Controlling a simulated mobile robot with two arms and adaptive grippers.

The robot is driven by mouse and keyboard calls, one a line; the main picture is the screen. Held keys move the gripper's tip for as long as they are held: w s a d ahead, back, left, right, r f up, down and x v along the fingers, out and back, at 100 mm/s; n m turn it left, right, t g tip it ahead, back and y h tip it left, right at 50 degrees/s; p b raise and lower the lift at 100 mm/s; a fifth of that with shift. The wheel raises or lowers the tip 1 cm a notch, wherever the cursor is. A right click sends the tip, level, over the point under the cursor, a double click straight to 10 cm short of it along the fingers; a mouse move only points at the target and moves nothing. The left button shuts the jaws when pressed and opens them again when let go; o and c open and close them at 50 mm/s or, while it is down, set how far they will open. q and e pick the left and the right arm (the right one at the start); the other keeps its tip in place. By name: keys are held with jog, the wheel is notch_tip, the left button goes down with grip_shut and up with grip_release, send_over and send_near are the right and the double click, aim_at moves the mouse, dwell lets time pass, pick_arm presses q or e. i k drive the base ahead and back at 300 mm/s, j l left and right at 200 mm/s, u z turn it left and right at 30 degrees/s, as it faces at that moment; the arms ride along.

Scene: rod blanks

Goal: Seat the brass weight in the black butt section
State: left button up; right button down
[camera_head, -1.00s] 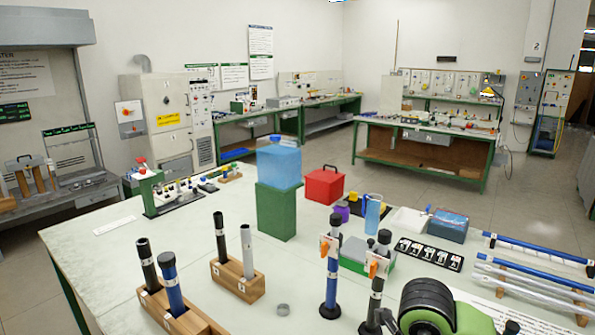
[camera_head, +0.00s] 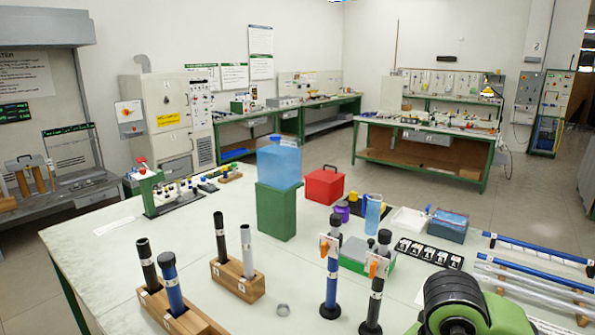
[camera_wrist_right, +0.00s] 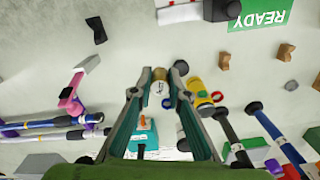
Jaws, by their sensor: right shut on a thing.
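In the wrist view my right gripper (camera_wrist_right: 162,77) is shut on a small piece with a brass-coloured end and a pale labelled body, which I take to be the brass weight (camera_wrist_right: 159,88). In the head view its fingertips and the weight are out of sight. Black tubes stand upright in the left wooden block (camera_head: 208,322) and the middle wooden block (camera_head: 238,285): a left black tube (camera_head: 147,265) and a middle black tube (camera_head: 220,238). A black-and-grey rod (camera_head: 375,297) stands upright on a round foot. I cannot tell which is the butt section. My left gripper is not in view.
A blue tube (camera_head: 170,284) and a grey tube (camera_head: 247,250) share the blocks. A blue rod (camera_head: 332,278) stands beside the black-footed one. A grey ring (camera_head: 283,310) lies in front. Long rods lie on a rack at right. A green box (camera_head: 277,212) stands behind.

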aim_at(144, 250)
jog(key=i+j+u, duration=0.3)
jog(key=j, duration=0.4)
jog(key=i+j+u, duration=0.35)
jog(key=i+j, duration=0.2)
